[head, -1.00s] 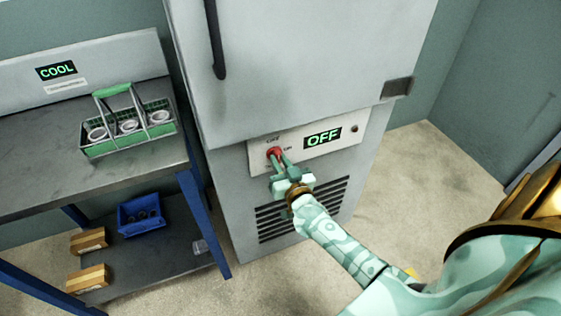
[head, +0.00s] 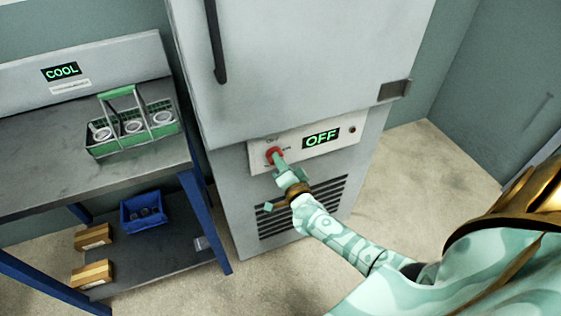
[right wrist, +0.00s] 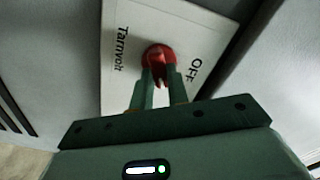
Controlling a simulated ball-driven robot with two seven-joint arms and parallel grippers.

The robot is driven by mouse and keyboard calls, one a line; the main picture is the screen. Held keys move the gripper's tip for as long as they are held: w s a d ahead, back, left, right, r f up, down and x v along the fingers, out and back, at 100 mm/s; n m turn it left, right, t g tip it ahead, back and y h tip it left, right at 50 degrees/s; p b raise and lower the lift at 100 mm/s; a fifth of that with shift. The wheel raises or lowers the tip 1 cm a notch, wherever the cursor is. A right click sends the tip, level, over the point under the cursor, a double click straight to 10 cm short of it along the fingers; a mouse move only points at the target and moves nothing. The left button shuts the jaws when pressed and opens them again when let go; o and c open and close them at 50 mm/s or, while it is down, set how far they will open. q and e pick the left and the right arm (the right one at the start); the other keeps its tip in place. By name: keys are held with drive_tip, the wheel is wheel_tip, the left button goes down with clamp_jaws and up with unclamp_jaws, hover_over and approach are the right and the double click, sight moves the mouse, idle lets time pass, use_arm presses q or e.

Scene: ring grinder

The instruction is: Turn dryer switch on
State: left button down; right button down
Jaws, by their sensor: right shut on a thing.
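The dryer (head: 240,200) is a tall grey cabinet with a white control panel (head: 340,150) below its door. The panel's display (head: 321,139) reads OFF in green. A red rotary switch (head: 270,152) sits at the panel's left end; it also shows in the right wrist view (right wrist: 158,54) beside a printed OFF label (right wrist: 195,69). My right gripper (head: 279,160) is at the switch, its fingers (right wrist: 160,76) shut on the red knob. The fingers hide part of the knob. My left gripper is not in view.
A workbench (head: 60,140) at left holds a green wire caddy (head: 134,143) with white rings and a COOL sign (head: 61,72). Its lower shelf carries a blue bin (head: 143,213) and cardboard boxes (head: 92,237). The floor at right is clear.

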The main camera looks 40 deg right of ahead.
drive_tip(key=m, duration=0.5)
drive_tip(key=shift+f+m, duration=0.2)
drive_tip(key=shift+m, duration=0.5)
drive_tip(key=c, duration=1.4)
unclamp_jaws()
drive_tip(key=shift+o, duration=0.2)
drive_tip(key=shift+s, duration=0.15)
drive_tip(key=p+v, duration=0.3)
drive_tip(key=v, duration=1.3)
